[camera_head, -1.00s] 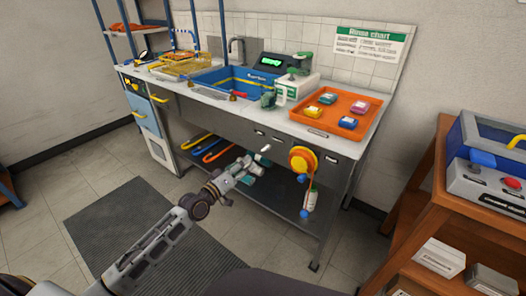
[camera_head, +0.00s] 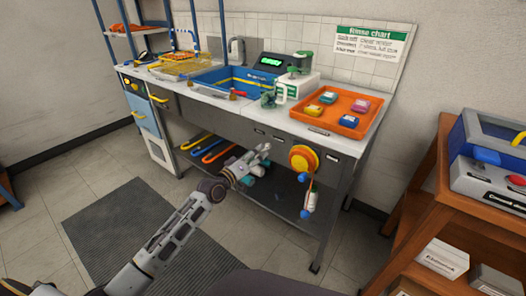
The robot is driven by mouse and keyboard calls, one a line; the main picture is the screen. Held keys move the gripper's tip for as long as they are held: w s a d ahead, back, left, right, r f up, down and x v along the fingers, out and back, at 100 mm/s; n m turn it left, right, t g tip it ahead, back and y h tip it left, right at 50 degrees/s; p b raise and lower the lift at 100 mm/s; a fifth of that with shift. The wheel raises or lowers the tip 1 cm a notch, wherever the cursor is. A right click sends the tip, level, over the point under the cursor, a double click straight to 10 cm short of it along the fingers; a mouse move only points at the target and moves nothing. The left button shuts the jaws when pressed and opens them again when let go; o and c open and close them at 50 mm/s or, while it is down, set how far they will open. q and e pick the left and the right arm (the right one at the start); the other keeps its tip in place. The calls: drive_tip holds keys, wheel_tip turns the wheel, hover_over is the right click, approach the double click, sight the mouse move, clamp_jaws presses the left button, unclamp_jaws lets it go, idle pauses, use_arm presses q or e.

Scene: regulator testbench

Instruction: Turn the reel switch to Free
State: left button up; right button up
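The yellow and orange reel (camera_head: 303,159) is mounted on the front of the grey bench, at its right part. A blue-ended hose hangs below it. My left arm reaches in from the lower left, and my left gripper (camera_head: 262,153) is at the bench front just left of the reel. The small white switch lever is hidden or merges with the gripper's tip, so its setting cannot be read. I cannot tell whether the gripper touches it or whether its fingers are open. My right gripper is out of view.
A white bottle (camera_head: 311,200) hangs below the reel. An orange tray (camera_head: 345,122) with several small boxes sits on the bench top, beside a white-green device (camera_head: 297,80). A wooden shelf (camera_head: 420,215) stands at the right.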

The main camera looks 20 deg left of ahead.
sight(266, 148)
use_arm(q)
drive_tip(key=b+x, duration=0.1)
drive_tip(key=x, duration=0.4)
drive_tip(key=shift+w, duration=0.1)
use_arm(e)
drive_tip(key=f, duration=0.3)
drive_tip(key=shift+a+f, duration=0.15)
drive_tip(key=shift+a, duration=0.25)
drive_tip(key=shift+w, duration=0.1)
use_arm(q)
drive_tip(key=c, duration=1)
